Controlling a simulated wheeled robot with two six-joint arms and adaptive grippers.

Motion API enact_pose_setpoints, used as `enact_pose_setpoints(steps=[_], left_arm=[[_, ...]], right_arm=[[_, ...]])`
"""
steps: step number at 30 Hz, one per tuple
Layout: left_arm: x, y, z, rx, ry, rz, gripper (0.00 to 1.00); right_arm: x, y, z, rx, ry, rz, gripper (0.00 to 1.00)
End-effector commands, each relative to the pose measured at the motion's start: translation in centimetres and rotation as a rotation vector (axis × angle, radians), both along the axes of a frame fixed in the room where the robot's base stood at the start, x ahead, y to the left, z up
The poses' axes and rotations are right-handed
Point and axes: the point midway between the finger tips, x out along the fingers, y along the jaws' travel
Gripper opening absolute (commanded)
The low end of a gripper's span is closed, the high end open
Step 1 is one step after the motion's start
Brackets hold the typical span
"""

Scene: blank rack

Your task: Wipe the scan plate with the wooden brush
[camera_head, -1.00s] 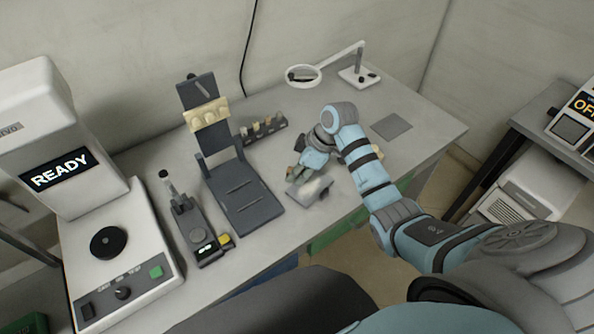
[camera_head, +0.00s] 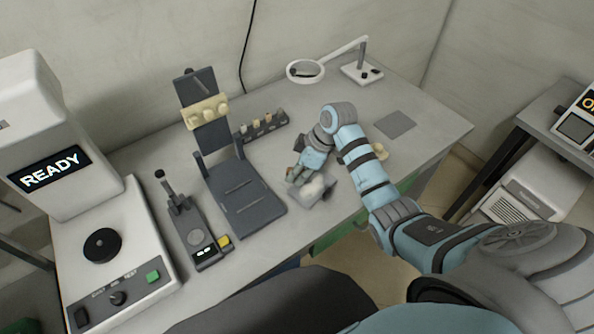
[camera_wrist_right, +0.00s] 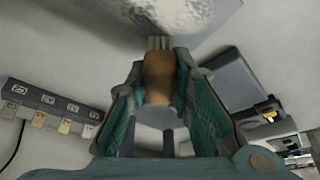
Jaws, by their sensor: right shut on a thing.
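My right gripper (camera_head: 297,176) is shut on the wooden brush, whose brown handle (camera_wrist_right: 158,78) stands between the fingers in the right wrist view. The brush's pale bristles (camera_wrist_right: 160,43) point at a grey metallic plate, which I take as the scan plate (camera_wrist_right: 105,12). A whitish speckled patch (camera_wrist_right: 180,14) lies on it. In the head view the plate (camera_head: 327,190) lies near the table's front edge, partly hidden by the gripper. I cannot tell whether the bristles touch it. My left gripper is not in view.
A dark upright stand (camera_head: 243,190) and a small device with a yellow button (camera_head: 195,238) are left of the gripper. A white machine reading READY (camera_head: 110,250) stands far left. A magnifier lamp (camera_head: 305,70) and grey pad (camera_head: 395,124) are behind; cream pieces (camera_head: 362,152) lie beside my arm.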

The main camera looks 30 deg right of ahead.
Motion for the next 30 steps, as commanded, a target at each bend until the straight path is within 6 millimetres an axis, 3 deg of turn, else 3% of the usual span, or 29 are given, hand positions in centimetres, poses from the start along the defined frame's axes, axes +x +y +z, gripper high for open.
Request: enact_pose_setpoints(steps=[23, 30], left_arm=[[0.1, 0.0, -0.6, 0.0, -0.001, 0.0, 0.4], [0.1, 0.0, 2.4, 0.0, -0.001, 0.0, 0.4]], right_arm=[[0.0, 0.0, -1.5, 0.0, 0.0, 0.0, 0.0], [-1.9, -0.8, -0.7, -0.002, 0.004, 0.0, 0.0]])
